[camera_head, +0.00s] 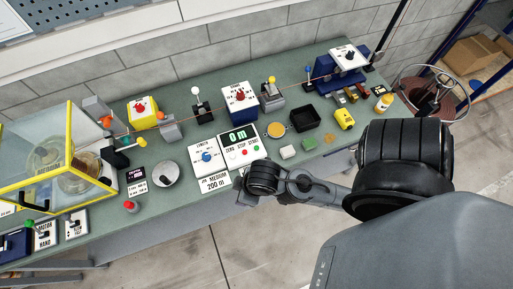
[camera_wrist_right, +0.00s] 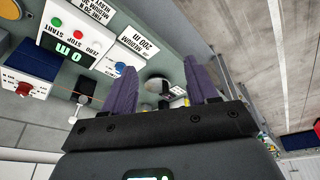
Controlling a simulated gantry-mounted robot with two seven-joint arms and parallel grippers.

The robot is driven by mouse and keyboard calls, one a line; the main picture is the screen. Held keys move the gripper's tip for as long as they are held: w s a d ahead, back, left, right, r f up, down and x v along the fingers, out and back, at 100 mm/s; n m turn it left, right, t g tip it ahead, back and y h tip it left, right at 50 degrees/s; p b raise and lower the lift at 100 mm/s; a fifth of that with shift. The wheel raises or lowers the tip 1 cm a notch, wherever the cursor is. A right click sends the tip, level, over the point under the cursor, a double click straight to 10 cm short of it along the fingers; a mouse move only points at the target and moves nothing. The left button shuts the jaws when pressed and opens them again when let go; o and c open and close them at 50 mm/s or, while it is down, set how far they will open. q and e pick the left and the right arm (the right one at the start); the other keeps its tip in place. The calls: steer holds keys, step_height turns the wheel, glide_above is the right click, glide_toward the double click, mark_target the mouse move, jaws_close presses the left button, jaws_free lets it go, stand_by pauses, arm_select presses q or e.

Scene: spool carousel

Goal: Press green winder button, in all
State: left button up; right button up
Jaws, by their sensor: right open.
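In the right wrist view, the panel appears upside down at upper left, with a green button (camera_wrist_right: 56,22), a red button (camera_wrist_right: 77,35) and a white button (camera_wrist_right: 94,47) in a row. My right gripper (camera_wrist_right: 158,88) is open and empty, its purple fingers apart. In the head view it is near the panel's front edge, its fingertips mostly hidden by the wrist. My left gripper is out of view.
A "MEDIUM 200 m" card (camera_head: 215,184) lies in front of the panel. A red push button (camera_head: 130,206) and yellow-framed guard (camera_head: 73,115) are to the left.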

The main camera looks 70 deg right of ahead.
jaws_close()
stand_by(1.5)
